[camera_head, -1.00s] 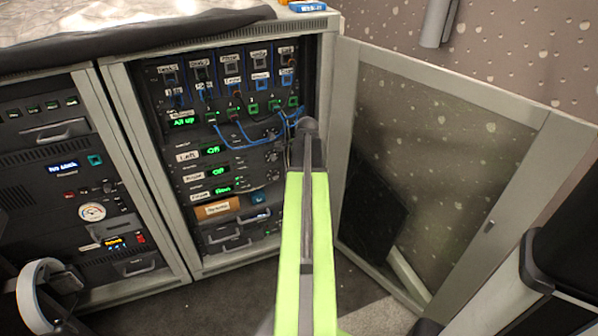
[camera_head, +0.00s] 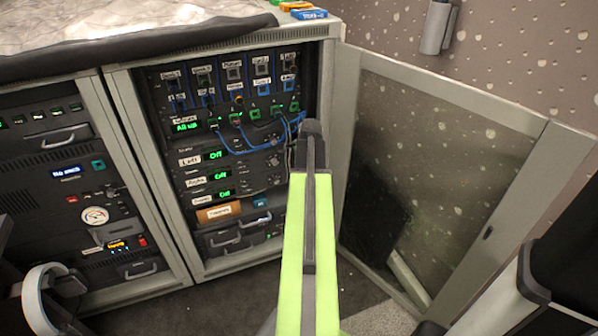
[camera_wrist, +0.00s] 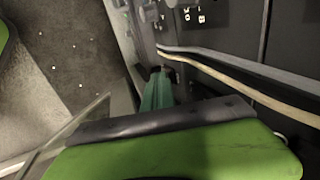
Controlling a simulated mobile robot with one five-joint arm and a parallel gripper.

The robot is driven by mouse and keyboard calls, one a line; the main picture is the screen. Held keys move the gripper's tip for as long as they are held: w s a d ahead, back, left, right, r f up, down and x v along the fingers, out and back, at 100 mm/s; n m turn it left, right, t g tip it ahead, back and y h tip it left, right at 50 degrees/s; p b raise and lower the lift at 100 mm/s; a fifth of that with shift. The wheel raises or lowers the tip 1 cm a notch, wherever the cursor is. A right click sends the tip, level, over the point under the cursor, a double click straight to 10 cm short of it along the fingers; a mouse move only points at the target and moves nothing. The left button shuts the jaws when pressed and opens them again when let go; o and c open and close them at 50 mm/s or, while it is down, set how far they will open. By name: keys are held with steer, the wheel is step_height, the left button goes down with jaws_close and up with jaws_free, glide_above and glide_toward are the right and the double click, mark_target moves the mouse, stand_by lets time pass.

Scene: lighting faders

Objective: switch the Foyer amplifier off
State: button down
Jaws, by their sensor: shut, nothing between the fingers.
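Three stacked amplifier units sit in the open rack in the head view, each with a white label and a green display. The top one (camera_head: 215,155) is labelled Left and reads Off. The middle display (camera_head: 221,175) and the lowest display (camera_head: 224,193) show short green words, too blurred to read surely. I cannot tell for certain which label says Foyer. My gripper (camera_wrist: 160,75) is shut and empty in the wrist view, close beside the rack front. In the head view my arm hides the right edge of the units and the fingertips.
Above the amplifiers is a patch panel with blue cables (camera_head: 240,148) and several labelled switches. An open rack door (camera_head: 450,160) stands to the right of my arm. Another rack (camera_head: 65,200) is on the left. Cables (camera_wrist: 240,72) run close to my gripper in the wrist view.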

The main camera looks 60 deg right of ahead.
steer(key=s+a+r+p, duration=0.5)
steer(key=s+r+p, duration=0.2)
steer(key=r+p, duration=0.1)
steer(key=shift+s+a, duration=0.2)
steer(key=shift+s, duration=0.1)
